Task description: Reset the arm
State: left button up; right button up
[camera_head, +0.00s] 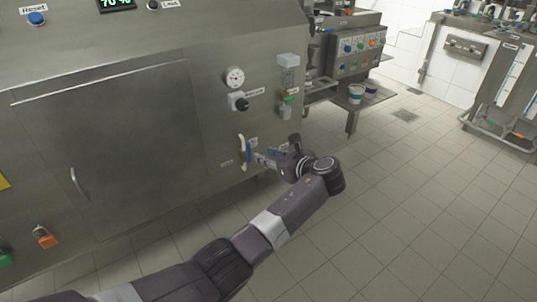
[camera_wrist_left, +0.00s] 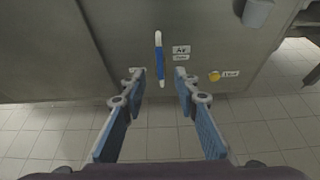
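My left arm reaches from the lower left of the head view to the front of a steel machine (camera_head: 110,130). My left gripper (camera_head: 262,156) is just in front of a blue and white handle (camera_head: 246,153) on the machine's lower right. In the left wrist view, the two blue-padded fingers (camera_wrist_left: 160,82) are spread apart with nothing between them. The blue handle with white ends (camera_wrist_left: 159,60) stands upright beyond the fingertips, and I see a gap around it. My right gripper is in neither view.
A gauge (camera_head: 234,77) and a black knob (camera_head: 239,101) sit above the handle. A yellow knob (camera_wrist_left: 214,76) is right of it in the wrist view. A cabinet door with a curved handle (camera_head: 76,182) is at the left. The tiled floor (camera_head: 430,200) to the right is clear.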

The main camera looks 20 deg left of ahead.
pick_arm(q)
jog(key=shift+f, duration=0.1)
